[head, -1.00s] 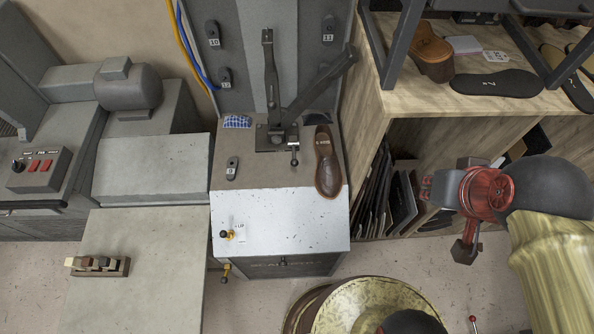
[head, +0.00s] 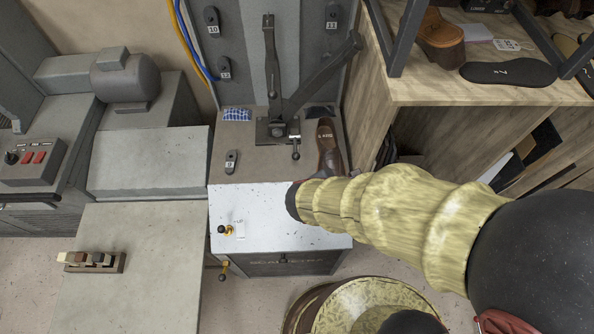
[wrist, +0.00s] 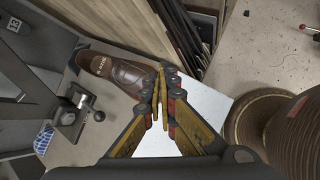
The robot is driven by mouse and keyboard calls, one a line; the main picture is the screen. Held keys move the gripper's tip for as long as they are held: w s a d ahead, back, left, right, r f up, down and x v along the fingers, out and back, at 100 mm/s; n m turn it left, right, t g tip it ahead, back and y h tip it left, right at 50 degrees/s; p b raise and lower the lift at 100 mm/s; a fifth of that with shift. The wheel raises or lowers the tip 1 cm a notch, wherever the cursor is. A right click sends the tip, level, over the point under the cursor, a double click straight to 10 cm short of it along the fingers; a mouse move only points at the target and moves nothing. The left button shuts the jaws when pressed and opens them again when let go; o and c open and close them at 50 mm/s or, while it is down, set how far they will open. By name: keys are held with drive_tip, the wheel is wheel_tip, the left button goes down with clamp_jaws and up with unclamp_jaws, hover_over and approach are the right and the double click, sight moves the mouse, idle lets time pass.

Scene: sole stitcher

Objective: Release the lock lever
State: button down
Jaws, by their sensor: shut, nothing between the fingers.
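The stitcher's lever mount (head: 272,130) carries two long grey arms, one upright and one leaning right. A short lever with a dark ball end (head: 295,153) hangs from its right side. I take this as the lock lever, but no label confirms it. In the wrist view, this short lever (wrist: 98,115) is at the left, apart from my gripper. My gripper (wrist: 160,88) is shut and empty in the wrist view, above the white plate and right of the mount. In the head view, my arm hides the gripper.
A brown shoe (wrist: 118,72) lies on the bench between the mount and my fingers; my arm partly covers it in the head view. A brass knob (head: 228,230) is on the white plate (head: 262,205). Wooden shelves (head: 480,85) stand at the right.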

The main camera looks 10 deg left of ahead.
sight(295, 147)
drive_tip(key=w+a+f+n+t+y, duration=0.1)
drive_tip(key=a+f+n+y, duration=0.4)
drive_tip(key=a+n, duration=0.8)
wheel_tip(295, 147, down, 2)
drive_tip(key=shift+w+a+f+n+t, duration=0.1)
drive_tip(key=shift+w+a+n+t, duration=0.25)
drive_tip(key=shift+n, duration=0.85)
drive_tip(key=b+x, duration=0.3)
drive_tip(key=x, duration=0.7)
drive_tip(key=shift+w+a+b, duration=0.1)
drive_tip(key=shift+a+b, duration=0.05)
drive_tip(key=shift+b, duration=0.2)
drive_tip(key=shift+r+p, duration=0.3)
drive_tip(key=shift+r+p, duration=0.2)
drive_tip(key=shift+p, duration=0.45)
